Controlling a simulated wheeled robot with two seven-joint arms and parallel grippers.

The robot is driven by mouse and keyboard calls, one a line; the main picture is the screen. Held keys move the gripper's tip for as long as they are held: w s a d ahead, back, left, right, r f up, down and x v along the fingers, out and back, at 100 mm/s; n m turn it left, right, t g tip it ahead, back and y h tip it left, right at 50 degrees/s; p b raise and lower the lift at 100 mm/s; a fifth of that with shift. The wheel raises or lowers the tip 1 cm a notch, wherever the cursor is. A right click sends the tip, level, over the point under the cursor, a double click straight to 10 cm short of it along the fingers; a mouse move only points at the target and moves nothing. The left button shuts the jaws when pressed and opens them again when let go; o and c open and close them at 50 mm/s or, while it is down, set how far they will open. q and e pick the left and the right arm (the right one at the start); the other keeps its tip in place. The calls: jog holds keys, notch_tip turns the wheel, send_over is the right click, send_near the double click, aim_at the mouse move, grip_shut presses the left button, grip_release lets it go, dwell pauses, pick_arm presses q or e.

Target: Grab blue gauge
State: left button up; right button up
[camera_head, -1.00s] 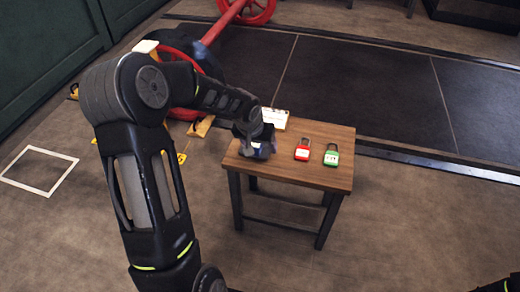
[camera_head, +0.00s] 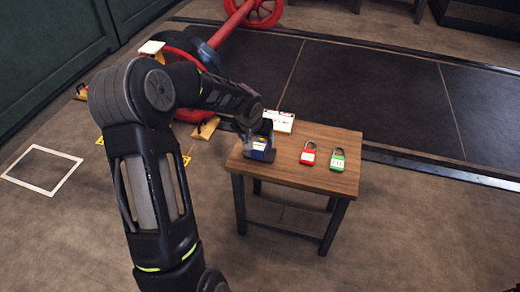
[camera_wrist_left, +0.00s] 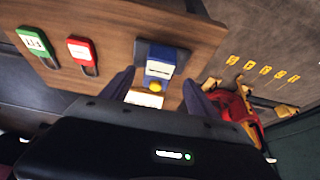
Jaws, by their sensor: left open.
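The blue gauge (camera_head: 262,153) is a small blue block with a white label, on the left part of the wooden table (camera_head: 322,178). In the left wrist view the blue gauge (camera_wrist_left: 161,62) shows a yellow round part on the side toward my gripper and a dark base behind it. My left gripper (camera_head: 257,139) is open over it in the head view, partly hiding it. In the wrist view the two fingers of my left gripper (camera_wrist_left: 160,93) are spread, with the gauge between and just beyond their tips. I cannot tell whether they touch it. My right gripper is not in view.
A red padlock (camera_head: 308,154) and a green padlock (camera_head: 337,160) lie to the right on the table. A white labelled box (camera_head: 279,121) sits at its back edge. Red wheels and yellow pieces lie on the floor behind my left arm.

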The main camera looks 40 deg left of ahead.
aim_at(260, 143)
pick_arm(q)
jog(key=shift+b+x, duration=0.55)
jog(key=shift+x, duration=2.05)
jog(key=shift+w+d, duration=0.1)
jog(key=shift+w, duration=0.05)
jog(key=shift+c, duration=0.4)
grip_shut()
jog(key=shift+r, duration=0.1)
